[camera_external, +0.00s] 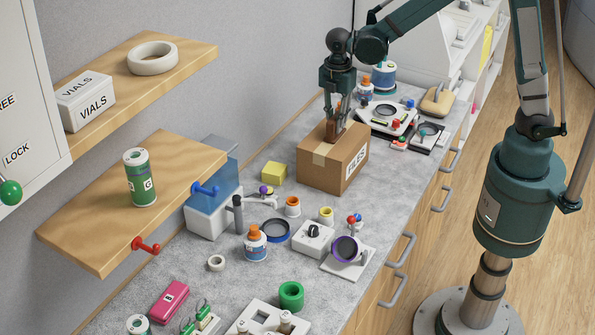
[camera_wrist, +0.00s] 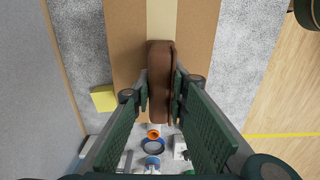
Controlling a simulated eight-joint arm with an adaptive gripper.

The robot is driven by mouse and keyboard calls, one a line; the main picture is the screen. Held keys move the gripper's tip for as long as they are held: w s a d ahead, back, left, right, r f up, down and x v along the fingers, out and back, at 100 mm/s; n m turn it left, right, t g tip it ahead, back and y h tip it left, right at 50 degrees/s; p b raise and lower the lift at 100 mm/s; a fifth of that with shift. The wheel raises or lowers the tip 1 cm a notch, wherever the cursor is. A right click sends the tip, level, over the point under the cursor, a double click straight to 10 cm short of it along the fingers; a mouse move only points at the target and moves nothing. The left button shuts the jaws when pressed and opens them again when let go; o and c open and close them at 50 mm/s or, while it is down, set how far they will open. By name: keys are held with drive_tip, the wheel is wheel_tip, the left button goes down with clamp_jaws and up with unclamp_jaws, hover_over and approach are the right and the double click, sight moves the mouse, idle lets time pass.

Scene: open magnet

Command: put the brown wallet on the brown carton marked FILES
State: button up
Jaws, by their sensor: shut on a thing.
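The brown carton marked FILES (camera_external: 346,167) stands on the grey counter, with a tan tape strip along its top. Its taped top fills the upper part of the wrist view (camera_wrist: 196,40). My gripper (camera_external: 336,122) is directly above the carton, pointing down. It is shut on the brown wallet, which shows upright on edge between the fingers in the wrist view (camera_wrist: 160,65). The wallet's lower edge is at or just above the carton top; I cannot tell if it touches. The fingers hide part of the wallet in the outside view.
A yellow block (camera_external: 274,172) sits left of the carton. A white tray (camera_external: 388,116) with small parts lies behind it. Several cups, bottles and rings crowd the counter in front. Wooden shelves (camera_external: 90,215) jut from the left wall.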

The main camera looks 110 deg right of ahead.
drive_tip(key=shift+f, duration=0.15)
drive_tip(key=o, duration=0.9)
drive_tip(key=shift+r, duration=6.15)
